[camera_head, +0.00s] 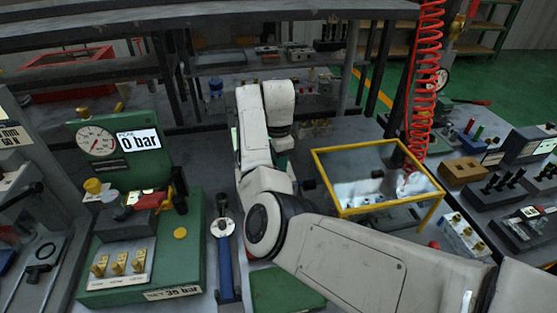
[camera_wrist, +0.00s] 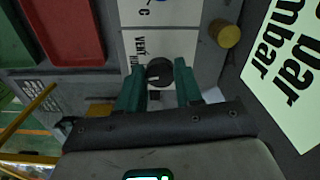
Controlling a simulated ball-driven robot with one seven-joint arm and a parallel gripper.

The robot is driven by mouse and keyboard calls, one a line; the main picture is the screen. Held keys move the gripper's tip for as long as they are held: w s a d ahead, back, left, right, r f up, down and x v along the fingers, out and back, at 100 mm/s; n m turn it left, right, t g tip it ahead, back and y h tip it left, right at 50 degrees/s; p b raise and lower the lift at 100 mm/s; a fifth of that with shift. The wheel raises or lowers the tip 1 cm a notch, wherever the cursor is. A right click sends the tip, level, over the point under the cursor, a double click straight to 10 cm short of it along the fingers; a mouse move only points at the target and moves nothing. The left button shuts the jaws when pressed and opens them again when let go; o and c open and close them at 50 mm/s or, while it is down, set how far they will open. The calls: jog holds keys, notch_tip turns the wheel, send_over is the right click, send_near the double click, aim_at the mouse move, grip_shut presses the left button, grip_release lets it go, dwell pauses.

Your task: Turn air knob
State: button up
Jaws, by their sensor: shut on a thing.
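In the wrist view a small round black knob (camera_wrist: 159,71) with a light mark stands in front of a white panel (camera_wrist: 158,45) with partly hidden black lettering. My gripper (camera_wrist: 160,82) has its two green fingers on either side of the knob and is shut on it. In the head view my white arm reaches over the bench, and its wrist hides the knob. Only a bit of green at my gripper (camera_head: 283,160) shows there.
In the wrist view a brass cylinder (camera_wrist: 228,33) and a large bar/mbar sign (camera_wrist: 290,65) are close on the right. A red tray (camera_wrist: 70,30) is at left. In the head view a green gauge block (camera_head: 190,260) stands left, and a yellow-framed clear guard (camera_head: 325,180) stands right of my wrist.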

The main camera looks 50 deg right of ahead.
jog(key=shift+r+m, duration=0.1)
jog(key=shift+m, duration=0.8)
jog(key=shift+d, duration=0.1)
jog(key=o, duration=1)
jog(key=shift+o, duration=0.2)
notch_tip(320, 180, up, 11)
jog(key=b, duration=0.1)
